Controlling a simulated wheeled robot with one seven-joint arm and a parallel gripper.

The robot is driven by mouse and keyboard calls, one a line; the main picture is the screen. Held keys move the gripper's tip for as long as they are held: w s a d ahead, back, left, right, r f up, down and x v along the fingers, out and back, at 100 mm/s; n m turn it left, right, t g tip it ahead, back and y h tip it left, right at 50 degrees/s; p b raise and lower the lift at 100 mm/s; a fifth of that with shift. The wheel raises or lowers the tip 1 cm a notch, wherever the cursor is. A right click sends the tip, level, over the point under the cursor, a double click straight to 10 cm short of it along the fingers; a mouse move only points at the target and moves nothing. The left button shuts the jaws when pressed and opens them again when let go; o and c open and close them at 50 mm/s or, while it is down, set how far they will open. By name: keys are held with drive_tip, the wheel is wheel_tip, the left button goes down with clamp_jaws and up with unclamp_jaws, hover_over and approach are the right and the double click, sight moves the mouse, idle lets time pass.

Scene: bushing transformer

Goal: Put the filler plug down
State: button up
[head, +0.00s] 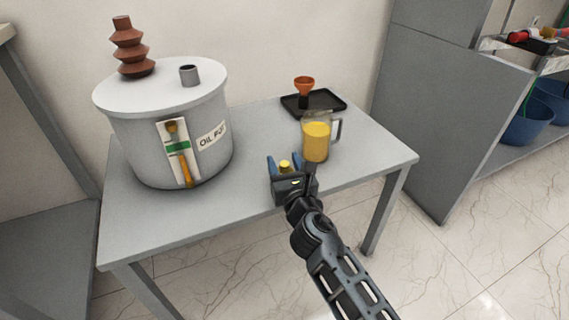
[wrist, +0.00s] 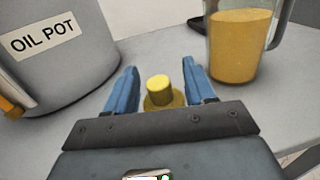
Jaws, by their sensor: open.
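The filler plug (wrist: 158,90) is a yellow, knob-topped piece. It stands upright on the grey table (head: 250,212), between the fingers of my gripper (wrist: 160,80). Both blue fingers are spread, with a visible gap on each side of the plug. The gripper's body hides the near part of the plug's base in the wrist view. In the head view my gripper (head: 282,162) is low over the table's front part, and only the yellow top of the plug (head: 284,164) shows. The oil pot (head: 205,118) is a big grey drum with an open neck (head: 189,75) on its lid.
A glass jug of yellow oil (head: 316,142) stands close to the right of my gripper. Behind it a black tray (head: 330,103) holds an orange funnel (head: 304,84). A brown ribbed bushing (head: 130,50) rises from the pot's lid. The table's front left is clear.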

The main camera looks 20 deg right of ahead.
drive_tip(key=shift+r, duration=0.1)
drive_tip(key=shift+s, duration=0.15)
drive_tip(key=s+a+p, duration=0.1)
drive_tip(key=s+a, duration=0.1)
drive_tip(key=s, duration=0.9)
drive_tip(key=shift+s, duration=0.3)
drive_tip(key=s+a+f+m+g+y, duration=0.1)
drive_tip(key=s+f+m+g+y, duration=0.2)
drive_tip(key=s+m, duration=1.4)
drive_tip(key=s+d+r+m, duration=0.1)
drive_tip(key=s+r+m, duration=0.4)
drive_tip(key=s+m, duration=0.3)
drive_tip(key=s+d+r+m, duration=0.1)
drive_tip(key=s+r+m, duration=0.4)
drive_tip(key=s+m, duration=0.4)
drive_tip(key=s, duration=0.4)
drive_tip(key=shift+s, duration=0.2)
